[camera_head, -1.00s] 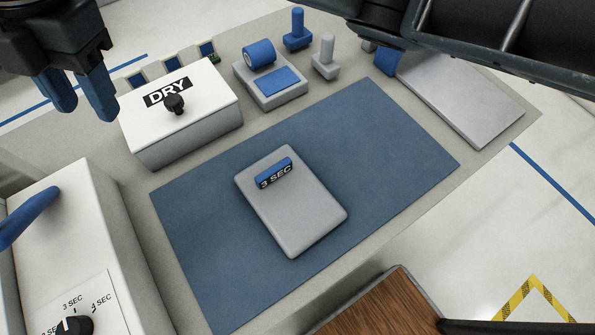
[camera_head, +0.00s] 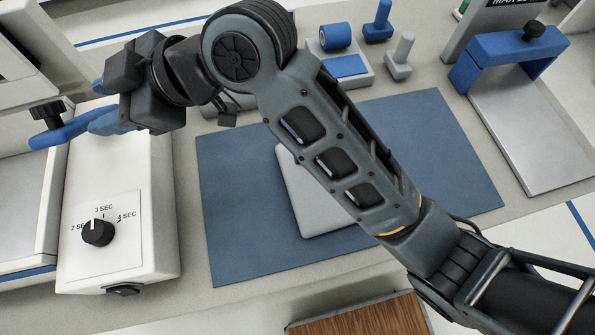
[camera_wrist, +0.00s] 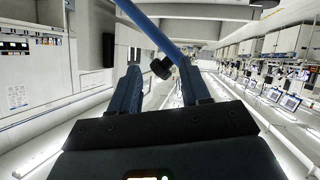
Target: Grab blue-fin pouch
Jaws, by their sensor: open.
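The flat grey pouch (camera_head: 300,205) lies on the blue mat (camera_head: 235,240) in the head view. My arm crosses in front of it, so only its left and lower parts show, and its blue fin with the "3 SEC" label is hidden. My gripper (camera_head: 103,105) is up at the left, away from the pouch, beside the blue lever (camera_head: 72,131) of the white sealer.
The white sealer (camera_head: 140,190) has a dial (camera_head: 97,232) marked 2, 3 and 4 SEC. A tape dispenser (camera_head: 340,68) and two stamps stand behind the mat. A blue-bridged stand (camera_head: 515,55) with a grey plate is at right. The mat's right side is clear.

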